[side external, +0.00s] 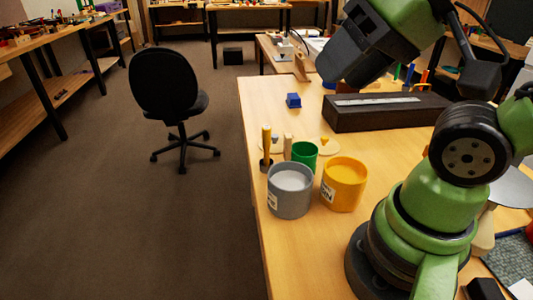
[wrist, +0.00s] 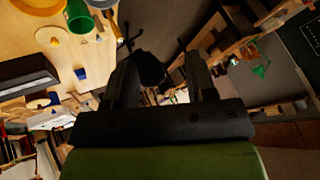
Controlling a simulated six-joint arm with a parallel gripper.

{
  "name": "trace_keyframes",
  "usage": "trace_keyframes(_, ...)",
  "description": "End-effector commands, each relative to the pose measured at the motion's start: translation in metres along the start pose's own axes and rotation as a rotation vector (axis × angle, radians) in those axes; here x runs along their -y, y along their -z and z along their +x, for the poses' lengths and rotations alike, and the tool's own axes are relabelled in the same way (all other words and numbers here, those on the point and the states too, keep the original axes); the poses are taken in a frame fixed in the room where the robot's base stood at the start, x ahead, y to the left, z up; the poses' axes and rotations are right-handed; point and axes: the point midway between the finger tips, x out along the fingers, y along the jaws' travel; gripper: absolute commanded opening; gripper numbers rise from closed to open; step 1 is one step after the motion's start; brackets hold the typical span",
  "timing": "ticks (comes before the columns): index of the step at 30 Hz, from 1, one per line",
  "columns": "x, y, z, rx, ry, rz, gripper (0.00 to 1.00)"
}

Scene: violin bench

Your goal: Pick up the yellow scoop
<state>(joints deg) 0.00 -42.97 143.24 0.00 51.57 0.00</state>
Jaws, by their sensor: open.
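A thin yellow upright piece (side external: 266,140) stands at the table's left edge in the side external view, its lower end in a small dark holder. It may be the yellow scoop; I cannot tell its shape for sure. A larger yellow container (side external: 345,184) stands to its right, and part of it shows at the top left of the wrist view (wrist: 38,7). My gripper (wrist: 163,75) is open, with nothing between its fingers in the wrist view. It is raised above the table and well apart from the yellow piece.
A grey container (side external: 289,190) and a green cup (side external: 304,153) crowd the yellow piece. A blue block (side external: 293,100) and a long dark box (side external: 385,115) lie further back. A black chair (side external: 168,85) stands left of the table.

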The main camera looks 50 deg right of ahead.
Motion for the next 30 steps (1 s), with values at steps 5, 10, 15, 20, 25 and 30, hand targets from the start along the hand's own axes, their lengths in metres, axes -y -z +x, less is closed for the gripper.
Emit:
trace_keyframes(5, 0.000, 0.000, 0.000, 0.000, 0.000, 0.002, 0.51)
trace_keyframes(10, 0.000, 0.015, 0.007, 0.025, -0.033, 0.154, 0.51)
trace_keyframes(15, -0.006, 0.055, 0.034, 0.069, -0.137, 0.602, 0.51)
trace_keyframes(20, -0.027, 0.094, 0.076, 0.074, -0.266, 1.099, 0.51)
trace_keyframes(25, -0.062, 0.120, 0.130, 0.035, -0.418, 1.616, 0.51)
trace_keyframes(30, -0.100, 0.128, 0.177, -0.037, -0.549, 2.024, 0.51)
